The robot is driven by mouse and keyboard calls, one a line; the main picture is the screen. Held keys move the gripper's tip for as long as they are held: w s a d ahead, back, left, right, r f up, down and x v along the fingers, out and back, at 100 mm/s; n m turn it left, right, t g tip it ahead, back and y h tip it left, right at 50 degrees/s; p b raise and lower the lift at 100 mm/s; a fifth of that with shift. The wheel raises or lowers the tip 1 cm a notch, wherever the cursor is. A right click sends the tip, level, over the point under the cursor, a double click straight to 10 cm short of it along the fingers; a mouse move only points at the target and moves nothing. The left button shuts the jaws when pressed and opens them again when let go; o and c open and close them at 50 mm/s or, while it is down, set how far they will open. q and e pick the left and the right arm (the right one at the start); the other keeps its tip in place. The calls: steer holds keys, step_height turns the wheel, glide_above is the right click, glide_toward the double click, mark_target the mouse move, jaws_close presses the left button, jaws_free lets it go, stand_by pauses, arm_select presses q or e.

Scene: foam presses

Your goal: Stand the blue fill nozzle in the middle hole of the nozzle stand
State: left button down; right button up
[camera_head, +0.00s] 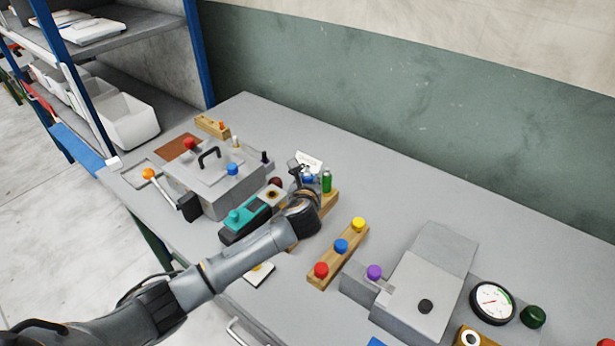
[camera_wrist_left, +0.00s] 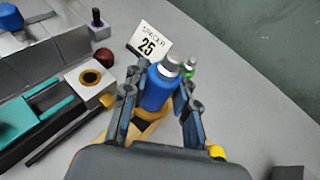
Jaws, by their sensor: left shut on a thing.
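The blue fill nozzle (camera_wrist_left: 156,90), a blue cylinder with a grey top, is upright between the fingers of my left gripper (camera_wrist_left: 159,96), which is shut on it. A little of the nozzle's blue shows in the head view (camera_head: 307,177). The wooden nozzle stand (camera_head: 329,199) is mostly hidden by my left gripper. A green nozzle (camera_head: 326,181) stands at its far end, and it also shows behind the blue one in the left wrist view (camera_wrist_left: 189,67). The blue nozzle's lower end is hidden, so I cannot tell whether it is in a hole. My right gripper is not in view.
A grey press with a black handle (camera_head: 210,158) and a teal fixture (camera_head: 238,216) are to the left. A wooden strip with red, blue and yellow knobs (camera_head: 329,263) lies to the right.

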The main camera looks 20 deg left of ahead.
arm_select(q)
steer(key=shift+f+b, duration=0.3)
steer(key=shift+f, duration=0.4)
steer(key=shift+p, duration=0.45)
stand_by(0.5)
steer(key=shift+p, duration=0.4)
steer(key=shift+p, duration=0.35)
stand_by(0.6)
steer(key=shift+f+b, duration=1.65)
steer(key=shift+f, duration=0.9)
steer(key=c, duration=1)
jaws_free()
